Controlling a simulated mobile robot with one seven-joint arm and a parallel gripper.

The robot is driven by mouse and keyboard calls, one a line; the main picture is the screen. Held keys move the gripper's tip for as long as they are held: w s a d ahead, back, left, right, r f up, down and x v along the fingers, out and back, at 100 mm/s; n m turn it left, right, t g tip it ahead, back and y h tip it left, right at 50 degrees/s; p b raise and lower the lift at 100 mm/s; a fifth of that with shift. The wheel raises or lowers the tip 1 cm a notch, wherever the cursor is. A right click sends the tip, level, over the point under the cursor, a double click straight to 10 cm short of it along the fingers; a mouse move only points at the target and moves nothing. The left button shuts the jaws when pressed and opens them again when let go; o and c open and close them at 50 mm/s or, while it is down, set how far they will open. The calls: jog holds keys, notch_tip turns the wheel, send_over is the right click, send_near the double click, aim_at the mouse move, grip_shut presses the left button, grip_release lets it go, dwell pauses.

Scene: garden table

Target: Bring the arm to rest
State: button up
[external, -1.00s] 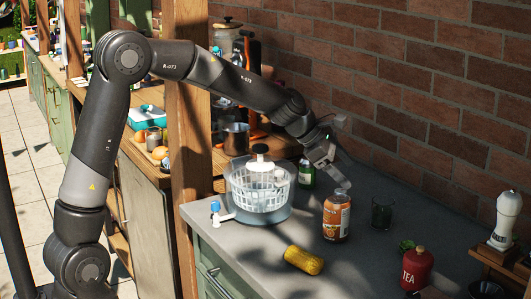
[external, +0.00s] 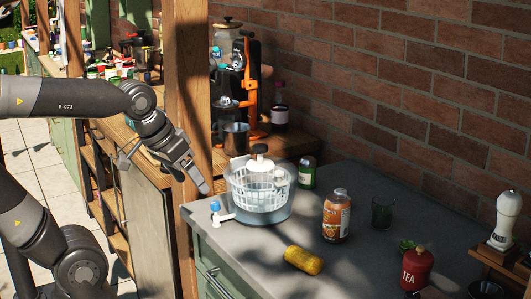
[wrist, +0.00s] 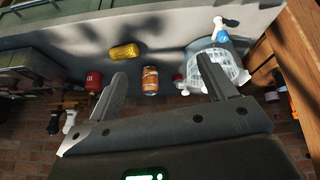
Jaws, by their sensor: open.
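My gripper (external: 200,186) is in the air in front of the wooden post, to the left of the salad spinner (external: 262,192). In the wrist view its two fingers (wrist: 162,82) are spread apart with nothing held between them. My arm is bent, with its forearm coming in from the left edge of the external view. The orange-labelled jar (external: 336,216) stands upright on the grey counter (external: 370,262), apart from my gripper. It also shows between the fingers in the wrist view (wrist: 150,80), well beyond them.
A yellow cylinder (external: 303,261) lies on the counter. A green jar (external: 307,172), a dark glass (external: 382,213) and a red tea canister (external: 417,269) stand there too. The wooden post (external: 188,110) is close behind my gripper. The brick wall (external: 430,110) bounds the counter's back.

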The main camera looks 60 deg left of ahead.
jog(key=s, duration=0.1)
jog(key=m, duration=0.1)
jog(key=s+f, duration=0.1)
jog(key=shift+s+a+m, duration=0.3)
jog(key=shift+a+m, duration=0.1)
